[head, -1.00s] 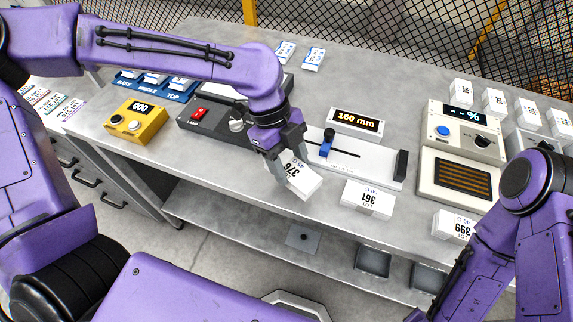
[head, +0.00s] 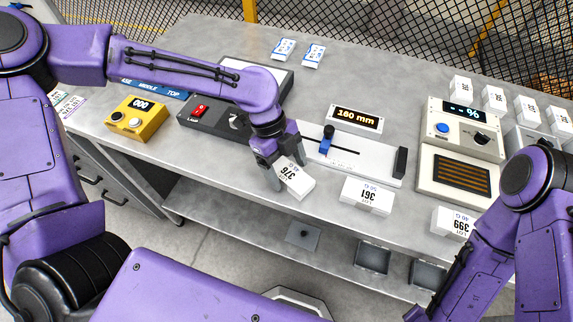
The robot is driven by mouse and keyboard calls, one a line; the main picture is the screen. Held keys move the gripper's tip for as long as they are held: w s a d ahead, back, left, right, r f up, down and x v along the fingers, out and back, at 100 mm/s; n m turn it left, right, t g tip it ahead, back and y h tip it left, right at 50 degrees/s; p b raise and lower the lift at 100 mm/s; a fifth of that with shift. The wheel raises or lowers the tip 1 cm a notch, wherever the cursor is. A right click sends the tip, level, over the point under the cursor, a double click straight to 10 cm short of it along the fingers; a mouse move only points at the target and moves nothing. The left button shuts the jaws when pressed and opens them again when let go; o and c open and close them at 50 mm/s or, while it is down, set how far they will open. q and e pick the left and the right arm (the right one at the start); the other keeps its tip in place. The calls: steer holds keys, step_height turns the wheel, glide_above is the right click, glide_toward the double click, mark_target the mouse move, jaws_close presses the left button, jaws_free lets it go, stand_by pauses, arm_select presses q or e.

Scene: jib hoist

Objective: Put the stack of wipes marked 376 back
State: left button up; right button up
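The stack of wipes marked 376 (head: 299,183) is a white block with a printed label, near the front edge of the bench. My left gripper (head: 284,168) has its fingers on either side of the stack's far end and appears shut on it. The stack sits at an angle; I cannot tell whether it is clear of the bench top. Two similar white stacks, marked 361 (head: 366,197) and 399 (head: 452,222), stand to the right along the front edge. My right arm comes in at the lower right, and its gripper is out of the picture.
Behind the stack is a white slide gauge (head: 378,170) with a display reading 160 mm (head: 355,120). A black lamp unit (head: 205,128) and yellow counter (head: 135,120) stand left. A percent-display device (head: 461,130) stands right. Bare bench lies left of my gripper.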

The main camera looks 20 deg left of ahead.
arm_select(q)
steer(key=v, duration=1.2)
steer(key=shift+r, duration=0.1)
